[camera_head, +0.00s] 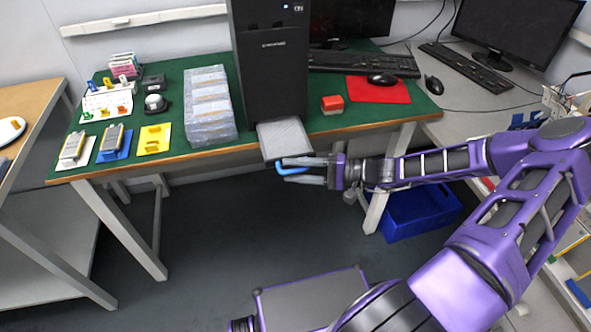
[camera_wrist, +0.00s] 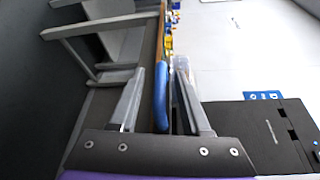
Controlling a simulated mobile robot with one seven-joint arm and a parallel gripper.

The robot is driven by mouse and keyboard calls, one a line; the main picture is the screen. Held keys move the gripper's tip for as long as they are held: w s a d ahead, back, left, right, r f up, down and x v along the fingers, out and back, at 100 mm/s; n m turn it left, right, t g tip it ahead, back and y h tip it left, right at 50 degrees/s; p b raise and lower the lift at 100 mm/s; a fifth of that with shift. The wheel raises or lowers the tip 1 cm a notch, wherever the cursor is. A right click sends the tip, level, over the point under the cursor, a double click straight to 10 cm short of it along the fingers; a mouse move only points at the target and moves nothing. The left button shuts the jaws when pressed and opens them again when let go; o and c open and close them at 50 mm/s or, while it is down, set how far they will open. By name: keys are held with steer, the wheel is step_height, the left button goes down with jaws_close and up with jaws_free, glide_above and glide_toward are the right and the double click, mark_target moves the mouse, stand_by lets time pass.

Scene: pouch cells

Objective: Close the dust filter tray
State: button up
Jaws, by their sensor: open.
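The dust filter tray (camera_head: 283,138) is a flat grey mesh tray. It sticks out from the bottom front of the black computer tower (camera_head: 270,65), over the table's front edge. My gripper (camera_head: 294,170) is at the tray's front end, coming from the right, with its fingers apart. A blue bar (camera_head: 291,168) shows at the fingers, close to the tray's front; in the wrist view the blue bar (camera_wrist: 160,97) lies between the two fingers. I cannot tell whether the fingers touch the tray. The tray itself is hard to make out in the wrist view.
The green-topped table (camera_head: 335,122) carries a stack of wrapped cells (camera_head: 210,105) left of the tower. A blue crate (camera_head: 418,208) is on the floor. Floor before the table is clear.

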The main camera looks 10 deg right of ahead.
jaws_close()
steer(key=shift+d, duration=0.1)
stand_by(1.3)
